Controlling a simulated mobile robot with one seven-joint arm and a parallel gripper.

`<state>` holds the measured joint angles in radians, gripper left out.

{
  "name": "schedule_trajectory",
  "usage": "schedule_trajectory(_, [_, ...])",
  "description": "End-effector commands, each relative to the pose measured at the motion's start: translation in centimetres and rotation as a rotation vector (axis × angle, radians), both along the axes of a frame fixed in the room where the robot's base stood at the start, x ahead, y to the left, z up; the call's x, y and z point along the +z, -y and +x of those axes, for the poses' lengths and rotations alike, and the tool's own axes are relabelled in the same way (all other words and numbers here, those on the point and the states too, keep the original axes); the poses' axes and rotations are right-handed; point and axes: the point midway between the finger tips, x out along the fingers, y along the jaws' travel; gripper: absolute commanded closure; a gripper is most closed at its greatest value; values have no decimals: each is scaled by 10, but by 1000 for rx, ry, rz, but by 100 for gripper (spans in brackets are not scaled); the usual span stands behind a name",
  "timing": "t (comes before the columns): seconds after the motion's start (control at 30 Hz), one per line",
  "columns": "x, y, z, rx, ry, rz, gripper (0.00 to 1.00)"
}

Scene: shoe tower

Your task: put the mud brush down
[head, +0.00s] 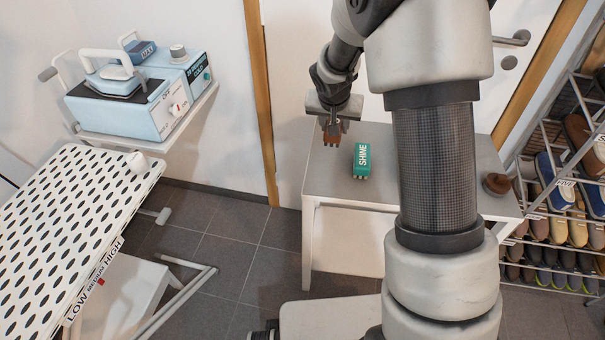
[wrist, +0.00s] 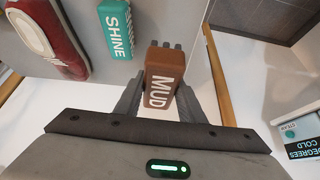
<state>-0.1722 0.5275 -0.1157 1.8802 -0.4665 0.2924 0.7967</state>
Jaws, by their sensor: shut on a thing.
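The brown mud brush (wrist: 162,80), with MUD in white letters, is held between the two fingers of my gripper (wrist: 157,97). In the head view the mud brush (head: 331,136) hangs bristles down below my gripper (head: 331,120), at the left end of the grey-topped table (head: 328,182). I cannot tell whether its bristles touch the table. The green shine brush (head: 362,160) stands on the table just to the right; it also shows in the wrist view (wrist: 117,30).
A red shoe (wrist: 46,35) lies beyond the shine brush in the wrist view. A brown rounded object (head: 497,183) is at the table's right end. A shoe rack (head: 560,190) stands right; an ironing board (head: 70,220) and steam station (head: 130,105) are left.

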Motion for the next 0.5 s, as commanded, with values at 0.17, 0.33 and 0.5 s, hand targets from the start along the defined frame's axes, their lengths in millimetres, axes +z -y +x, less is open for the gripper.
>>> schedule_trajectory(0.17, [-9,0,-1,-20,11,5,89])
schedule_trajectory(0.33, [-43,0,-2,-21,9,4,89])
schedule_trajectory(0.5, [-62,0,-1,-21,12,5,89])
